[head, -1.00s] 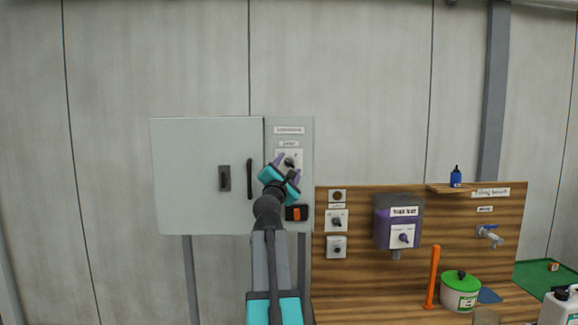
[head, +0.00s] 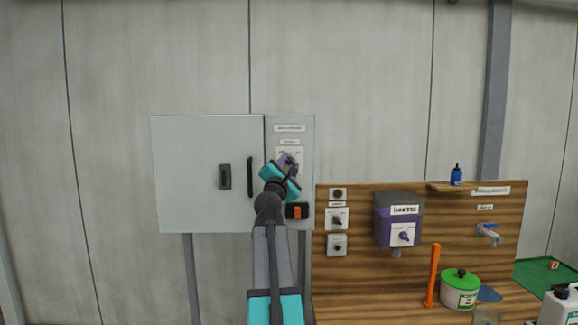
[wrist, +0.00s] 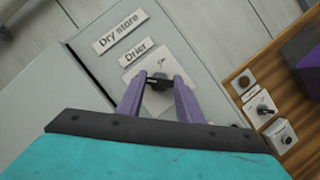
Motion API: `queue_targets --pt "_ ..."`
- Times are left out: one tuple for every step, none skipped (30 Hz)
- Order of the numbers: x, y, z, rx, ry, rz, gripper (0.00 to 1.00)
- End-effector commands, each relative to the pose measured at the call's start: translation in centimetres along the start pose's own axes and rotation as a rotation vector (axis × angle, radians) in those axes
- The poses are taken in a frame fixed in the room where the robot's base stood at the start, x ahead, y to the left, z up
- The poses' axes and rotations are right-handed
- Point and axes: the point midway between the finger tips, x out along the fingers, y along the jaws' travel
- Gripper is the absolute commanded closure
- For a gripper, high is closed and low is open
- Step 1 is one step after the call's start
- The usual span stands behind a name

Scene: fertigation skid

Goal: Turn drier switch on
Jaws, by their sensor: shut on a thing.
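The drier switch (wrist: 158,82) is a black rotary knob on a pale plate (wrist: 140,68) below the labels "Dry store" (wrist: 119,31) and "Drier" (wrist: 136,51) in the wrist view. My gripper (wrist: 158,84) has its two purple fingers shut on the knob, one on each side. In the head view my gripper (head: 287,163) is at the right panel of the grey cabinet (head: 208,145) and covers most of the switch. The plate's markings are too small to read.
An orange rocker switch (head: 297,212) sits just below my gripper. A wooden panel (head: 360,265) to the right carries other knobs (head: 337,219) and a purple unit (head: 401,210).

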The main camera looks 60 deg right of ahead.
Motion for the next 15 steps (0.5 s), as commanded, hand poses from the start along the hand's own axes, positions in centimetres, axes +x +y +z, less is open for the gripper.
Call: queue_targets --pt "0.00 -0.07 0.00 0.007 -0.001 -0.005 0.90" --pt "0.00 -0.06 0.01 0.013 -0.001 -0.007 0.90" --pt "0.01 -0.05 0.01 0.023 -0.001 -0.011 0.90" --pt "0.01 -0.05 0.01 0.032 -0.001 -0.015 0.90" --pt "0.01 -0.06 0.01 0.041 -0.001 -0.019 0.90" --pt "0.02 -0.06 0.03 0.055 -0.001 -0.025 0.90" --pt "0.03 -0.04 0.03 0.066 -0.001 -0.030 0.90" --pt "0.04 -0.03 0.03 0.080 -0.001 -0.036 0.90" --pt "0.05 -0.04 0.03 0.101 -0.001 -0.045 0.90" --pt "0.05 -0.04 0.03 0.117 -0.001 -0.052 0.90" --pt "0.06 -0.02 0.02 0.134 -0.001 -0.059 0.90" --pt "0.07 0.00 0.01 0.160 -0.001 -0.069 0.90" --pt "0.07 0.00 0.01 0.181 -0.001 -0.078 0.90" --pt "0.07 0.05 0.01 0.201 -0.001 -0.086 0.90" --pt "0.07 0.08 0.03 0.232 -0.001 -0.099 0.90"
